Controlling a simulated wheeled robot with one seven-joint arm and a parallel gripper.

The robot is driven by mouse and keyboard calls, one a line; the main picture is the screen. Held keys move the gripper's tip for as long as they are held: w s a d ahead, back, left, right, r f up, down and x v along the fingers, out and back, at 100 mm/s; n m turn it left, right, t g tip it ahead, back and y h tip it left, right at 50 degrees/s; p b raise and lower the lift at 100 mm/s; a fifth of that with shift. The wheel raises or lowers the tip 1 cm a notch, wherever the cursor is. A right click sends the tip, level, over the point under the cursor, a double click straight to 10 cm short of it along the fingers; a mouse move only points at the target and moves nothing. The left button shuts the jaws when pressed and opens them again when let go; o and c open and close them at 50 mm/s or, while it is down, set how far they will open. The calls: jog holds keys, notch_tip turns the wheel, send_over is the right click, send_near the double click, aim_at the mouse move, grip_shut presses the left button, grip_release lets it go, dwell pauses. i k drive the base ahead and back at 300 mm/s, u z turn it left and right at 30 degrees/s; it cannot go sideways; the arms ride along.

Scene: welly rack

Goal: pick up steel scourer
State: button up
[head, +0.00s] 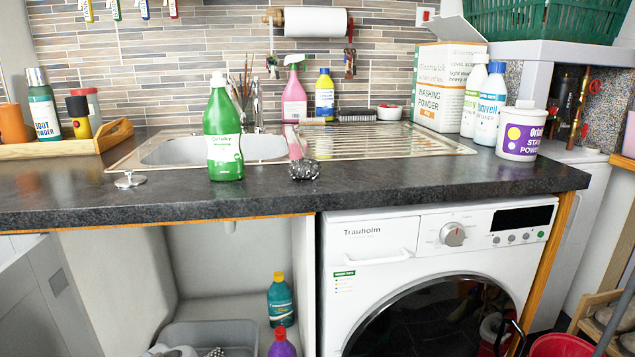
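What looks like the steel scourer (304,169) is a small, dark grey, speckled ball on the worktop, near its front edge and in front of the sink. A pink upright piece (293,143) rises right behind it; I cannot tell whether the two are joined. A green bottle with a white cap (224,135) stands to the left of the scourer, apart from it. My gripper is not in view.
A metal sink plug (129,179) lies left on the dark worktop (420,180). The sink and its ridged drainer (370,141) lie behind the scourer. A white tub (521,133) and tall white bottles stand at the right. The worktop right of the scourer is clear.

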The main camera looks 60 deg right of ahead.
aim_at(304, 169)
jog(key=i, duration=0.45)
jog(key=z, duration=2.05)
